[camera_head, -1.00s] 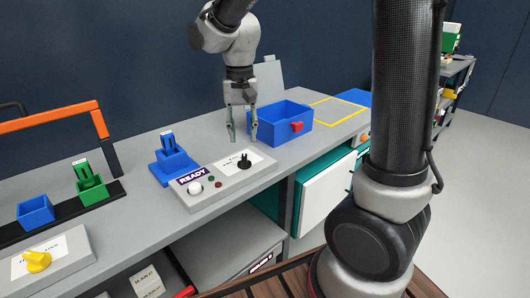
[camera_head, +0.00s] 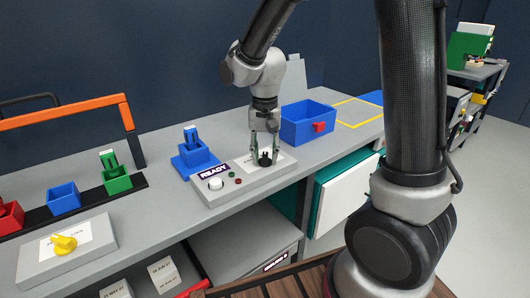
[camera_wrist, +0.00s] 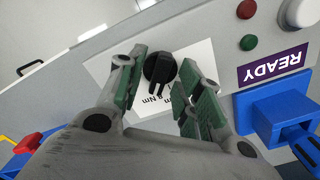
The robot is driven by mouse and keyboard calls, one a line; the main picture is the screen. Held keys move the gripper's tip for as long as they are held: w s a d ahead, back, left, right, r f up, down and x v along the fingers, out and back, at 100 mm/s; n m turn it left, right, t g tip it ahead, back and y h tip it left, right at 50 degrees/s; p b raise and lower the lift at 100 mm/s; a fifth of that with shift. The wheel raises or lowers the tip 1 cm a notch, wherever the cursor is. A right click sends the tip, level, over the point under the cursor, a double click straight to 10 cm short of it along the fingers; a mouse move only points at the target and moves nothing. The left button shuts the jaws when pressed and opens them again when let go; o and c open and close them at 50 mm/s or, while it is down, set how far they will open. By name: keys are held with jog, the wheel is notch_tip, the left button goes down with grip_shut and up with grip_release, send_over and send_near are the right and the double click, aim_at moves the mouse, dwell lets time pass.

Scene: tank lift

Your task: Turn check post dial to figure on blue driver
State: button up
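The check post (camera_head: 222,197) is a grey box on the bench with a READY label, a white button and small red and green lamps. Its black dial (camera_head: 265,158) sits on a white card; it also shows in the wrist view (camera_wrist: 159,69). My gripper (camera_head: 263,153) is over the dial. In the wrist view my gripper (camera_wrist: 160,80) is open, with one green-padded finger on each side of the dial and gaps between. The card's figures are mostly covered; "Nm" is readable. The blue driver (camera_head: 193,145) stands in a blue holder behind the post; its figure is too small to read.
A blue bin (camera_head: 308,122) with a red tab stands right of the post. A green driver holder (camera_head: 115,178), a small blue bin (camera_head: 63,197) and a yellow knob (camera_head: 64,244) on a grey box are at left. An orange-barred frame (camera_head: 70,118) stands behind them.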

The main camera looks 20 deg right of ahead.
grip_shut()
jog(key=shift+n, duration=0.4)
jog(key=n, duration=0.7)
jog(key=shift+n, duration=0.3)
jog(key=n, duration=0.3)
jog(key=shift+n, duration=2.2)
